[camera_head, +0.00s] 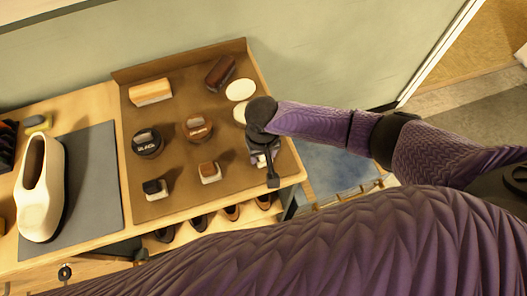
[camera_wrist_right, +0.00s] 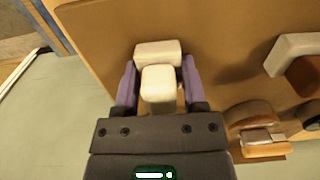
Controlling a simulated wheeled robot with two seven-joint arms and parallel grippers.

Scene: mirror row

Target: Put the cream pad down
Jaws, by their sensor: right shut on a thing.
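The cream pad (camera_wrist_right: 158,88), a small cream block with a whitish block at its far end, sits between the two purple fingers of my right gripper (camera_wrist_right: 159,72) in the right wrist view. The right gripper (camera_head: 264,160) is shut on it. In the head view the gripper is over the right front part of the brown board (camera_head: 182,113), and mostly hides the pad. I cannot tell whether the pad touches the board. My left gripper is not in view.
A brown pad (camera_head: 209,173) and a black pad (camera_head: 155,189) stand to the left. Behind are a brown tin (camera_head: 197,128), a black tin (camera_head: 147,142), two brushes and pale round discs (camera_head: 240,90). A cream shoe (camera_head: 40,190) stands on a grey mat (camera_head: 92,185) at left.

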